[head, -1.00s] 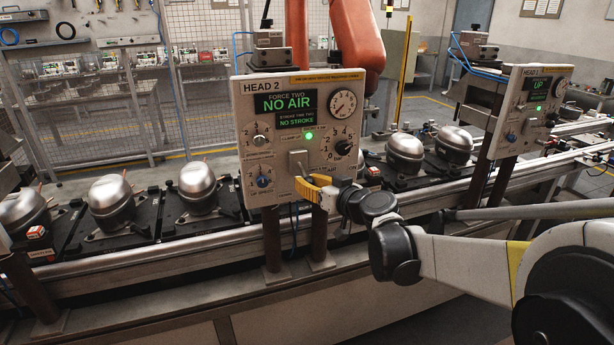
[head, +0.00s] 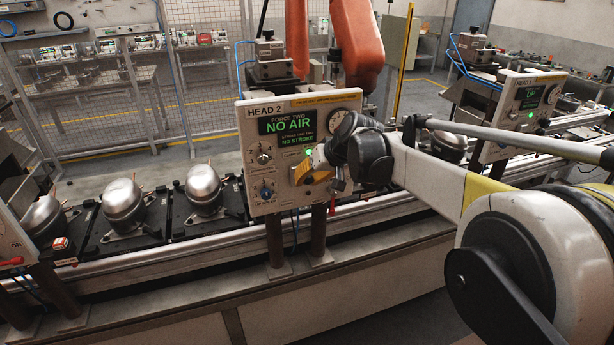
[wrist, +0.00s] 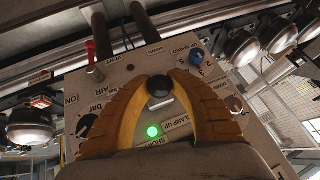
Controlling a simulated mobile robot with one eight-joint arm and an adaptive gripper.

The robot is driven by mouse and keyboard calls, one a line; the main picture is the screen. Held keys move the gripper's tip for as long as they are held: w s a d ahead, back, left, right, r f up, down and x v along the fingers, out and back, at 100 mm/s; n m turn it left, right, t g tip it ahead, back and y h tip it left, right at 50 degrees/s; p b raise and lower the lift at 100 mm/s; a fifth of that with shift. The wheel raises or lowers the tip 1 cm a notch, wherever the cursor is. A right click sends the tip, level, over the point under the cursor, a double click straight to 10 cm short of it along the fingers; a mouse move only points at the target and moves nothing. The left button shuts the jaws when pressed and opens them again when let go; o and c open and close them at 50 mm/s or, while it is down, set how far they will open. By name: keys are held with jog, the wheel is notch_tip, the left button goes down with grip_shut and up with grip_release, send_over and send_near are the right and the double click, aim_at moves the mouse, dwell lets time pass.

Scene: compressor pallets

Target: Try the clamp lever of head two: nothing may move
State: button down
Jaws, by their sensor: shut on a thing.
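The Head 2 panel (head: 255,135) reads "FORCE TWO NO AIR" and "NO STROKE". My gripper (head: 308,175) is at the lower middle of this panel, its yellow fingers pointing at the face. In the wrist view my gripper (wrist: 160,80) has its two fingers shut around the round black knob of the clamp lever (wrist: 159,89). The knob sits between the labels "CLAMP UP" and "DOWN", shown upside down. The lever's shaft is hidden behind the knob. A green lamp (wrist: 153,131) is lit near the fingers. My wrist covers the panel's right part in the head view.
A red-handled vent lever (wrist: 91,51) and a blue knob (wrist: 196,56) flank the gripper on the panel. Compressors (head: 204,184) stand on black pallets along the conveyor rail (head: 200,240). The Head 1 panel (head: 510,110) stands right, and a red-orange robot arm (head: 355,45) behind.

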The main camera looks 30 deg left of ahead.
jog(key=shift+w+r, duration=0.1)
jog(key=shift+r, duration=0.05)
dwell(0.4)
jog(key=c, duration=1.1)
grip_release()
jog(key=shift+c, duration=0.2)
jog(key=v, duration=1.2)
jog(key=shift+w+a+r, duration=0.1)
